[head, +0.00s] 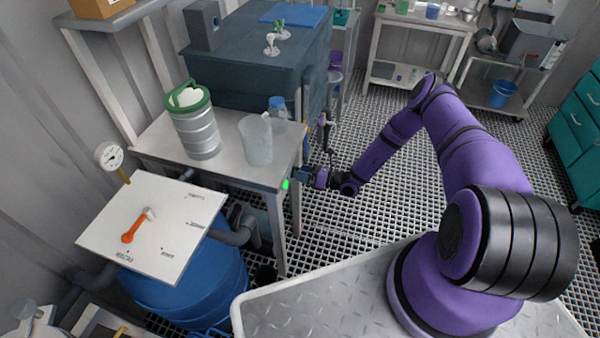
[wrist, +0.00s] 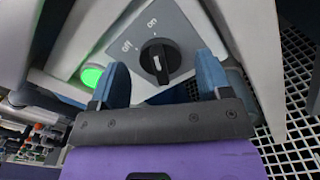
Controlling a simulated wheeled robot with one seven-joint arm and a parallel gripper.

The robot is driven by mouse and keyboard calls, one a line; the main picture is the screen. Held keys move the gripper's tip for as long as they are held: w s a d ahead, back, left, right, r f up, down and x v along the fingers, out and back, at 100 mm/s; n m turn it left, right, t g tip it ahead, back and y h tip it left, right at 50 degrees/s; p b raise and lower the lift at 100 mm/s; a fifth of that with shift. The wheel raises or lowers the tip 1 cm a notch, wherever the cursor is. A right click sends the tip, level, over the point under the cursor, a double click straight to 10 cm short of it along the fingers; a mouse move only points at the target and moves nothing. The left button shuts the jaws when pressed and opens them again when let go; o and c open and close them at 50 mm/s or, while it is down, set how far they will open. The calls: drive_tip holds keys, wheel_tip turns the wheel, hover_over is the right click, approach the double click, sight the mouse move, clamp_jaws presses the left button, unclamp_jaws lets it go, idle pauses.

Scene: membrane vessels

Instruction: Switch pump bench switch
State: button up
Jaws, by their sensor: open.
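The switch in the wrist view is a black rotary knob (wrist: 160,50) on a grey plate (wrist: 185,25) printed "off" and "on". A white mark shows on the knob; I cannot tell for sure which label it is set to. A green lamp (wrist: 91,74) glows left of the plate. My gripper (wrist: 162,66) is open, its blue fingers on either side of the knob, with no clear contact. In the head view my gripper (head: 300,175) is at the bench's right leg, near the green lamp (head: 285,184). The knob is hidden there.
The bench top (head: 225,170) holds a steel canister (head: 195,130) and a translucent jug (head: 257,142). A blue barrel (head: 190,295) with a white panel (head: 175,215) and orange lever (head: 133,232) stands in front. The grated floor (head: 365,120) behind my arm is clear.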

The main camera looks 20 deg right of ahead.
drive_tip(key=v, duration=0.9)
drive_tip(key=shift+d, duration=0.15)
drive_tip(key=shift+s, duration=0.1)
drive_tip(key=s+a+r+n+g+h, duration=0.25)
drive_tip(key=r+n+g, duration=0.55)
drive_tip(key=r, duration=1.3)
drive_tip(key=s+a+r+n+g+h, duration=0.1)
drive_tip(key=r+n+g+h, duration=0.25)
drive_tip(key=r+n, duration=1.3)
drive_tip(key=s+r+n+t+h, duration=0.1)
drive_tip(key=s+r+h, duration=0.2)
drive_tip(key=s+r, duration=0.6)
drive_tip(key=s+r+n+t+h, duration=0.15)
drive_tip(key=s+r, duration=0.25)
drive_tip(key=r, duration=0.8)
drive_tip(key=s+r+n+t+h, duration=0.2)
drive_tip(key=s+r, duration=0.1)
drive_tip(key=s, duration=0.4)
drive_tip(key=s+d+r+n+t+h, duration=0.1)
drive_tip(key=s+r+n+h, duration=0.1)
drive_tip(key=s, duration=0.6)
drive_tip(key=shift+d+r+t, duration=0.25)
drive_tip(key=shift+r+t, duration=0.15)
drive_tip(key=shift+r, duration=0.3)
